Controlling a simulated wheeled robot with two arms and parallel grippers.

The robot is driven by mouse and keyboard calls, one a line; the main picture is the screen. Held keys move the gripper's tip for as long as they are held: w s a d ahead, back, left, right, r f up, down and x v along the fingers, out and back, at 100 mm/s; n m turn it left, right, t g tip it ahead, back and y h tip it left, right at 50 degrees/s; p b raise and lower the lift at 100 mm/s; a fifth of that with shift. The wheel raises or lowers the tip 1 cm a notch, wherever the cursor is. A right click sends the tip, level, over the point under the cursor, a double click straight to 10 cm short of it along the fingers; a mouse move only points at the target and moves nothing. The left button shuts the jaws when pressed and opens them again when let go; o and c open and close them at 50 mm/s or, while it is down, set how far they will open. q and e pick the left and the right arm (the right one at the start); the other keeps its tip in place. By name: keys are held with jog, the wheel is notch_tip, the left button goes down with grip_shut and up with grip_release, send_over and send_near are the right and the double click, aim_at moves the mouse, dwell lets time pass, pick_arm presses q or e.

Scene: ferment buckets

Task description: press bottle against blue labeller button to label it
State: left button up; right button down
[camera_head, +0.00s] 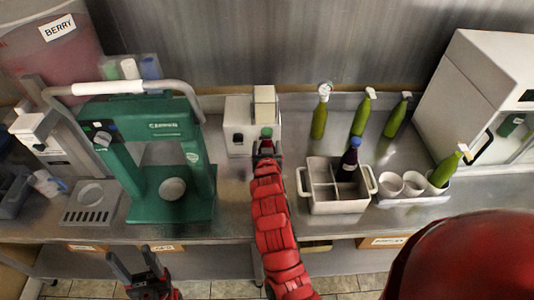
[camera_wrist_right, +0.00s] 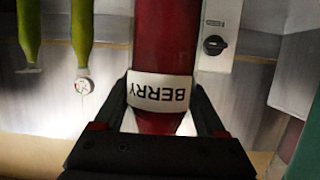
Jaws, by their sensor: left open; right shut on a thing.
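The labeller (camera_head: 239,126) is a white box against the back wall, with a dark knob on its front; its white side and black knob also show in the right wrist view (camera_wrist_right: 214,46). I cannot make out a blue button. My right gripper (camera_wrist_right: 162,100) is shut on a dark red bottle (camera_wrist_right: 165,40), which carries a white BERRY label, upside down in that view. In the head view the bottle's green top (camera_head: 267,132) shows right at the labeller's front; contact cannot be told. My left gripper (camera_head: 131,257) is open and empty at the lower left, in front of the counter.
A green capper press (camera_head: 150,190) stands left of the labeller. Right of my right arm is a white crate (camera_head: 335,206) holding a dark bottle (camera_head: 348,166). Several green bottles (camera_head: 361,117), white cups (camera_head: 390,182) and a white cabinet (camera_head: 465,95) stand further right.

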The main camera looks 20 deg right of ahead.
jog(key=w, duration=0.2)
jog(key=w+d+b, duration=0.1)
jog(key=w, duration=0.1)
jog(key=w+b, duration=0.1)
jog(key=shift+w+d, duration=0.3)
jog(key=shift+w, duration=0.1)
jog(key=shift+r, duration=0.1)
